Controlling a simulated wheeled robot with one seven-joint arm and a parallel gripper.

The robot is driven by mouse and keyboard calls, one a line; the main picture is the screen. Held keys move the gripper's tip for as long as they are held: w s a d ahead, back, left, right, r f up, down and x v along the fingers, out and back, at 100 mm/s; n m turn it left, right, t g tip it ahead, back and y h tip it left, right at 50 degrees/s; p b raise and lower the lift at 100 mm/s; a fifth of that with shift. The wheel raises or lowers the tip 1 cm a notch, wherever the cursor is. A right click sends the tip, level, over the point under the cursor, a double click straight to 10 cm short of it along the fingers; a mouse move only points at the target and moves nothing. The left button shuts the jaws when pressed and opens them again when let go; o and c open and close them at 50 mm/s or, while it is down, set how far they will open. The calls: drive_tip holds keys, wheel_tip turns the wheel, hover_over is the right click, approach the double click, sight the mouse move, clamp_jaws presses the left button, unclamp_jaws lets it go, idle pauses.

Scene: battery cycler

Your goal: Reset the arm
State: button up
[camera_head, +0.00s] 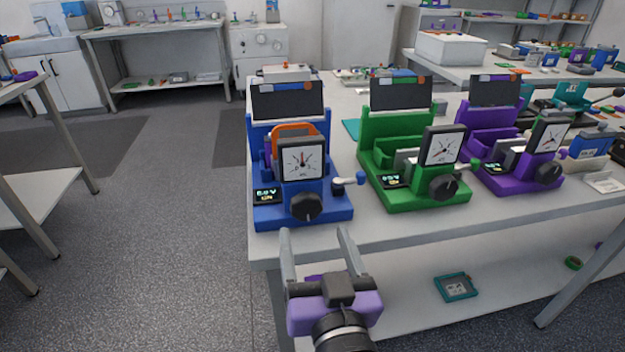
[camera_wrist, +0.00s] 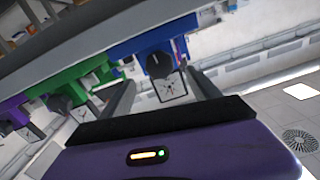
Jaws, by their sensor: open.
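My gripper (camera_head: 316,246) is open and empty in the head view. Its two grey fingers point up toward the front edge of the table, in front of the blue battery cycler (camera_head: 262,214). The blue cycler has a round dial gauge, a black knob (camera_head: 306,206), a lit display and an orange handle (camera_head: 296,130). In the wrist view the open fingers (camera_wrist: 160,95) show above the purple gripper body, with the blue cycler (camera_wrist: 140,47) beyond them, seen tilted. No object is between the fingers.
A green cycler (camera_head: 392,197) and a purple cycler (camera_head: 520,184) stand to the right on the same table (camera_head: 390,235). A teal frame (camera_head: 455,287) lies on the shelf below. The floor to the left (camera_head: 170,250) is clear, with another bench (camera_head: 30,205) at the far left.

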wheel_tip(320, 180, up, 3)
drive_tip(key=s+n+t+y, duration=0.1)
drive_tip(key=s+n+y, duration=0.1)
drive_tip(key=s, duration=0.1)
drive_tip(key=s+d+f+m+g+h+p, duration=0.1)
drive_tip(key=s+d+f+h+p, duration=0.1)
drive_tip(key=s+d, duration=0.5)
drive_tip(key=s+d+f+m+g+h+p, duration=0.1)
drive_tip(key=s+d+f+h+p, duration=0.1)
drive_tip(key=s+d, duration=0.6)
drive_tip(key=s+d+f+m+g+h+p, duration=0.1)
drive_tip(key=s+d+f+h+p, duration=0.2)
drive_tip(key=s+d, duration=0.5)
drive_tip(key=s+f+p, duration=0.1)
drive_tip(key=s+p, duration=0.1)
drive_tip(key=s, duration=0.5)
drive_tip(key=shift+m+g+p, duration=0.3)
drive_tip(key=shift+p, duration=0.05)
